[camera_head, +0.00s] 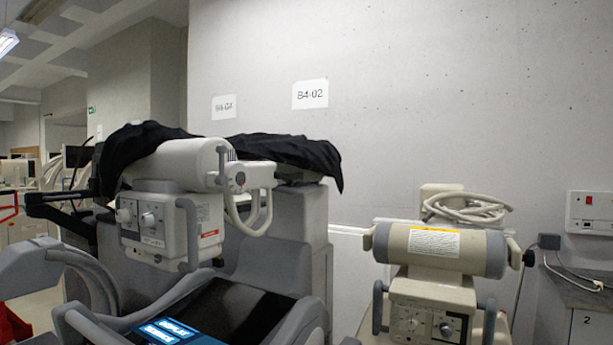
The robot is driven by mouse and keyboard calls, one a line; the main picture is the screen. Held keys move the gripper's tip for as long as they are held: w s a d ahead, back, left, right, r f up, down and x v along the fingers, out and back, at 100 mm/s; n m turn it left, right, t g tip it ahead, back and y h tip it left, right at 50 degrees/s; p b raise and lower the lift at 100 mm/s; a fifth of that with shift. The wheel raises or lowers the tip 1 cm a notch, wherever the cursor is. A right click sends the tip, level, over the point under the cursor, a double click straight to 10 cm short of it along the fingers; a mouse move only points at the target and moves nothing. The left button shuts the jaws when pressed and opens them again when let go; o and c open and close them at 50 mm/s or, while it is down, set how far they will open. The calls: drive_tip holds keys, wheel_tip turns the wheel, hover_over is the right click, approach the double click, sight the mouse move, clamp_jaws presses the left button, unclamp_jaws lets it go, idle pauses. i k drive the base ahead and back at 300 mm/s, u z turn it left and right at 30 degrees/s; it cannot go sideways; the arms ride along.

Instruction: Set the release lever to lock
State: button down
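No part is clearly marked as the release lever, and I cannot tell which one it is or how it is set. The left cart (285,245) carries a white cylindrical head (175,163) under a black cover (285,150). A short grey upright bar (222,165) stands at the cylinder's right end, beside a bracket with a round knob (240,178). A pale looped handle (262,218) hangs below. Under the cylinder is a control box (165,228) with two dials and a grey side handle (189,235). My gripper is not in view.
A second, beige unit (440,250) with a yellow label, coiled cable (468,208) and dial box (425,325) stands at right. A lit display (180,332) lies low on the left cart. A concrete wall (430,90) with a "B4-02" sign (310,94) closes the back.

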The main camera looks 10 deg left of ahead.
sight(277, 175)
drive_tip(key=z, duration=0.05)
drive_tip(key=i, duration=1)
drive_tip(key=u, duration=0.05)
